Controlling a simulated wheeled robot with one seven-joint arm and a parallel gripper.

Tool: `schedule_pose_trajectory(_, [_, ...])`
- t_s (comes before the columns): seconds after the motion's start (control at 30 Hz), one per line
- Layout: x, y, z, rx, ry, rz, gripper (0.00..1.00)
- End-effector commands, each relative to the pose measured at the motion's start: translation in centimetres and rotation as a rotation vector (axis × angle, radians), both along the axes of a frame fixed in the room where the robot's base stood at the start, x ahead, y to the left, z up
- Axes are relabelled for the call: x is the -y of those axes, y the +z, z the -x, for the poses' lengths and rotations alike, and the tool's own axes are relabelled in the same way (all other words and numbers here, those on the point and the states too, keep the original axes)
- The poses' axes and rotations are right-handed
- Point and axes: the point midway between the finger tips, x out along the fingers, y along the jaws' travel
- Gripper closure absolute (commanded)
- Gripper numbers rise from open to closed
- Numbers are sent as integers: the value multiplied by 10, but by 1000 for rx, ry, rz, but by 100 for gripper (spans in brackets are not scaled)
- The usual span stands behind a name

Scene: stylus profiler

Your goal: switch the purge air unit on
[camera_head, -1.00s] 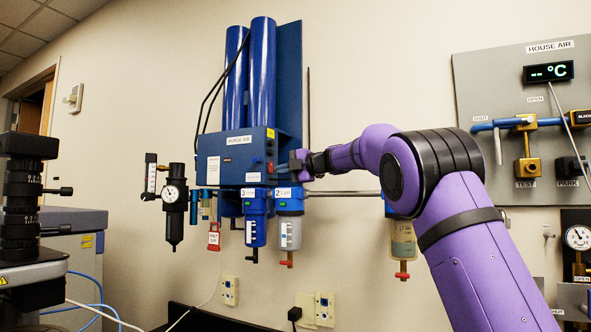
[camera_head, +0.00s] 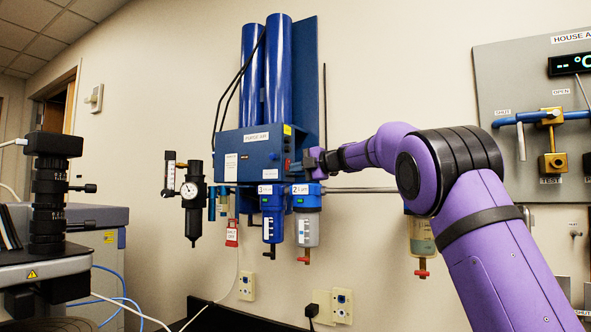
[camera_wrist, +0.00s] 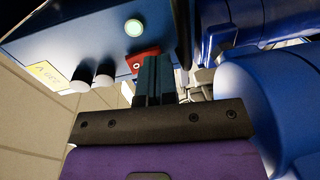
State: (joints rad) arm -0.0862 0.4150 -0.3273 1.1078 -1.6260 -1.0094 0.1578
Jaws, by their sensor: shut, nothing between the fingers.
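The purge air unit is a blue box (camera_head: 240,158) on the wall, labelled PURGE AIR, with two tall blue cylinders (camera_head: 277,75) above it. My gripper (camera_head: 298,167) is at the right side of the box, its fingers together and empty. In the wrist view my fingertips (camera_wrist: 154,82) are close to a red switch plate (camera_wrist: 143,60) on the box and hide part of it. I cannot tell whether they touch it or which way the switch stands. A pale green round lamp (camera_wrist: 134,27) above it looks bright.
Two black knobs with pale ends (camera_wrist: 92,78) and a yellow label (camera_wrist: 46,74) are left of the switch in the wrist view. Filter bowls (camera_head: 306,220) hang below the box. A gauge regulator (camera_head: 193,195) is to its left, with a red tag (camera_head: 231,237) nearby.

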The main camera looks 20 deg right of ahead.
Motion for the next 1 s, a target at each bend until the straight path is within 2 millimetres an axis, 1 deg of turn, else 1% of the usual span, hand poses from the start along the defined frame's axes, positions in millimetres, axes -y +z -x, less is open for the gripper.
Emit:
schedule_pose_trajectory(0.3, [42,9,42,3,-5,0,100])
schedule_pose_trajectory(0.5, [63,13,63,2,-4,0,100])
schedule_pose_trajectory(0.7, [72,14,72,2,-4,1,100])
schedule_pose_trajectory(1.0, [73,14,72,3,-4,0,100])
